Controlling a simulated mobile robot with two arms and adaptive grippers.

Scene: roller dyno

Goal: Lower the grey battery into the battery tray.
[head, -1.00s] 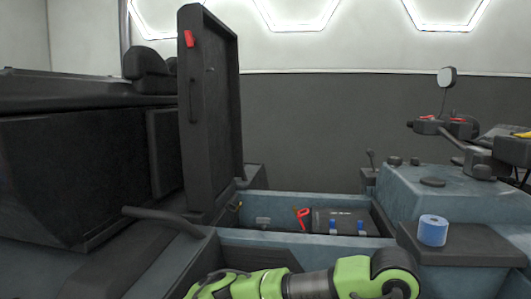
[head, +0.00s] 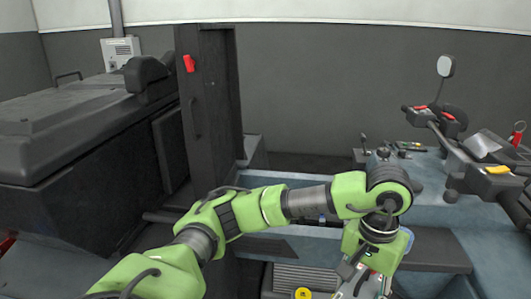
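My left arm comes in from the left and crosses the middle of the head view. My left gripper (head: 364,286) points down at the bottom edge, partly cut off, in front of the blue bay (head: 285,180). Its fingers do not show clearly, so I cannot tell whether it is open or holds anything. The arm covers most of the bay's inside. Only a dark sliver with a small blue piece shows below the forearm, and I cannot make out the grey battery or the tray there. My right gripper is not in view.
An upright dark panel (head: 208,100) with a red latch (head: 188,63) stands left of the bay. A dark seat and hood (head: 90,120) are further left. Handlebar controls with a mirror (head: 445,67) stand at the right. A dark shelf (head: 435,250) lies right of my gripper.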

